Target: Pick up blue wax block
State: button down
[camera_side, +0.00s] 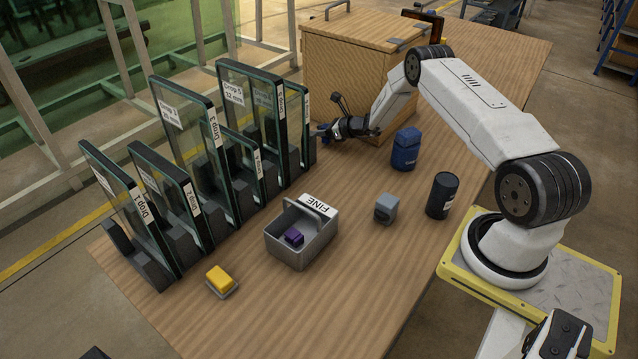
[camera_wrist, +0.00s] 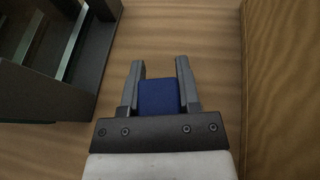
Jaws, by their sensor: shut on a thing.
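The blue wax block (camera_wrist: 158,97) sits between the two grey fingers of my gripper (camera_wrist: 160,66) in the wrist view. The fingers are shut on it, and wood surface shows beyond it. In the side view my gripper (camera_side: 326,131) is low at the far part of the table, right beside the glass panels and in front of the wooden box. The block is small and mostly hidden there. I cannot tell whether it touches the table.
Glass panels in black stands (camera_side: 240,165) stand close left of my gripper. A wooden box (camera_side: 345,60) is behind it. A grey bin (camera_side: 300,250) holds a purple block. A yellow block (camera_side: 219,277), grey block (camera_side: 386,208), blue container (camera_side: 405,149) and black canister (camera_side: 442,195) stand nearer.

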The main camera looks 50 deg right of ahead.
jog(key=shift+r, duration=0.4)
jog(key=s+a+r, duration=0.2)
jog(key=s+r, duration=0.3)
jog(key=s, duration=0.1)
jog(key=s+a+r, duration=0.3)
jog(key=s+r, duration=0.3)
jog(key=s, duration=0.1)
jog(key=shift+a+r, duration=0.15)
jog(key=shift+a, duration=0.1)
dwell(0.4)
